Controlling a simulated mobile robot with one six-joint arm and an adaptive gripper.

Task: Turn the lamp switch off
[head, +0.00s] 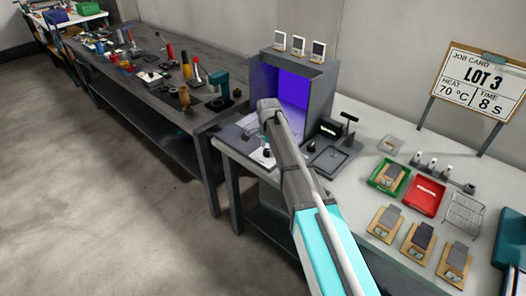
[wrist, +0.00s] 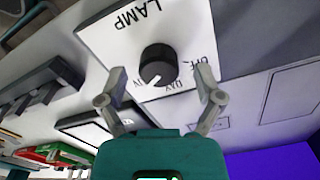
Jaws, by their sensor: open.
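The lamp switch is a round black knob (wrist: 158,65) on a white plate (wrist: 105,38) marked LAMP, seen in the wrist view. Labels that read like OFF, DAY and UV stand around it. Its white pointer line points down-left, toward the UV label. My gripper (wrist: 162,76) is open, with one finger on each side of the knob and visible gaps to it. Whether the fingertips reach down to knob height I cannot tell. In the head view my arm crosses in front of the grey booth (head: 321,100), which glows violet inside, and hides much of the switch area.
Right of the booth, the white bench (head: 345,188) carries a black-handled device (head: 335,150), a green tray (head: 374,181), a red tray (head: 428,211) and a wire rack (head: 463,213). A job card (head: 483,82) stands behind. A tool-covered dark bench (head: 150,105) is at left.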

